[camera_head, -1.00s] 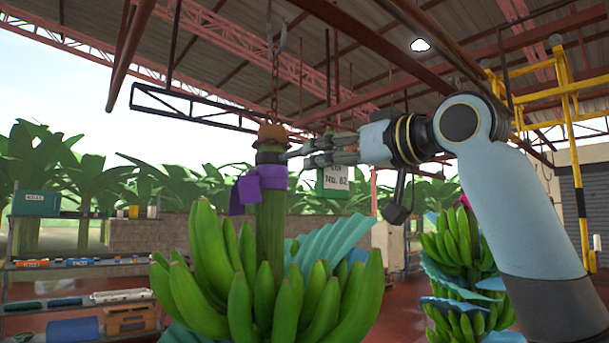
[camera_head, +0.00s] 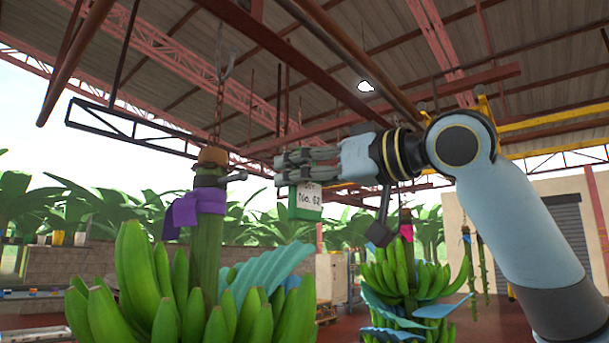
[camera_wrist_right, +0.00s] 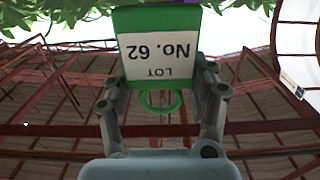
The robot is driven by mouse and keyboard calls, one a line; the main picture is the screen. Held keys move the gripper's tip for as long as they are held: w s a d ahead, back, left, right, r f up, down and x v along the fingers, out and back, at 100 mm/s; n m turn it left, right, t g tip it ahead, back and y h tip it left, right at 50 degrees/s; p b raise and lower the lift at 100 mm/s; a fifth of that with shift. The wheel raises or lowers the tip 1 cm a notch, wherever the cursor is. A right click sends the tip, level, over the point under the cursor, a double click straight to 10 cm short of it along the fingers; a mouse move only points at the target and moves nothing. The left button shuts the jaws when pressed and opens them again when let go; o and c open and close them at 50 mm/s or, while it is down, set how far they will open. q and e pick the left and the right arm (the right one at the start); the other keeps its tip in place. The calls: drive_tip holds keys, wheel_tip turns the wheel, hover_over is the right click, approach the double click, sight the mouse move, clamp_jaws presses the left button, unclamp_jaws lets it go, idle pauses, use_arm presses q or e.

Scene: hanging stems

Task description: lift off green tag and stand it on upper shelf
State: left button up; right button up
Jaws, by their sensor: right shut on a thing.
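The green tag (camera_head: 305,203) has a white label reading "LOT No. 62" and hangs from my right gripper (camera_head: 283,168), to the right of the near banana stem. The gripper is shut on it. In the right wrist view the tag (camera_wrist_right: 160,50) appears upside down between the fingers (camera_wrist_right: 162,85), with a green ring at its label end. A peg (camera_head: 235,177) sticks out from the top of the near stem (camera_head: 207,245), and a gap shows between it and the gripper. My left gripper is not in view. The upper shelf is not clearly visible now.
The near stem carries a purple ribbon (camera_head: 192,210), green bananas (camera_head: 150,285) and blue film (camera_head: 268,270). It hangs from a chain and hook. Another bunch (camera_head: 402,270) with a pink ribbon hangs at the right behind. Pots (camera_head: 58,238) stand at the far left.

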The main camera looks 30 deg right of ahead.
drive_tip(key=shift+r, duration=0.1)
idle(0.4)
drive_tip(key=b+v, duration=0.8)
drive_tip(key=b, duration=0.1)
drive_tip(key=shift+s, duration=0.3)
idle(0.5)
drive_tip(key=shift+d, duration=0.15)
idle(0.4)
